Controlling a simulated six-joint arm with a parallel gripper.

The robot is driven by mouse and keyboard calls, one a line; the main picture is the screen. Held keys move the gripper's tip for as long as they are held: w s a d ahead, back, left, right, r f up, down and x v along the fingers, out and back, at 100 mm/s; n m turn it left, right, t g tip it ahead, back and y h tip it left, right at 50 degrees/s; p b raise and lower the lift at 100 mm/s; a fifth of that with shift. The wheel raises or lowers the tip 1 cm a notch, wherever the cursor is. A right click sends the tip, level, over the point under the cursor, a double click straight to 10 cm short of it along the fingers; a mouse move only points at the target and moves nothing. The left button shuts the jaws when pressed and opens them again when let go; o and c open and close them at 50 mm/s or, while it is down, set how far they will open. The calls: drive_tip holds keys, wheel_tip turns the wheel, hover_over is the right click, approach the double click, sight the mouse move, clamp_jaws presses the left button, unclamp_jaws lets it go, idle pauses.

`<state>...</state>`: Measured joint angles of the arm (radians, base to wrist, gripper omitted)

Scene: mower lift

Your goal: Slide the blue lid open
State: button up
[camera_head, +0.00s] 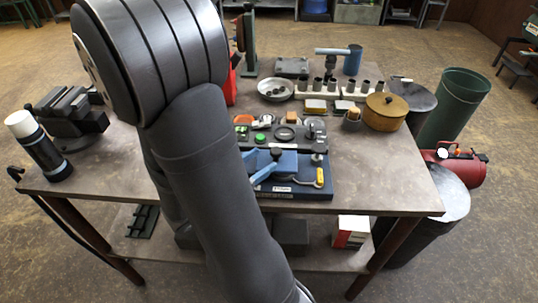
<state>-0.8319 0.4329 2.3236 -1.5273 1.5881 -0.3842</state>
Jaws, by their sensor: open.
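A light blue part (284,163), which looks like the blue lid, lies on a dark blue base board (292,191) near the front middle of the bench. Its left side is hidden behind my arm, and I cannot tell whether it is open or closed. A small yellow piece (320,178) sits beside it on the right of the board. My grey arm fills the left middle of the view and covers part of the bench. My gripper does not show.
Behind the board is a tray with rings and a green button (260,138). Farther back are a metal bowl (275,89) and a round tan pot (385,111). A vise (67,111) and a white-topped bottle (38,146) stand at left. The bench's front right (375,190) is bare.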

sight(272, 154)
drive_tip(key=shift+x, duration=1.8)
clamp_jaws()
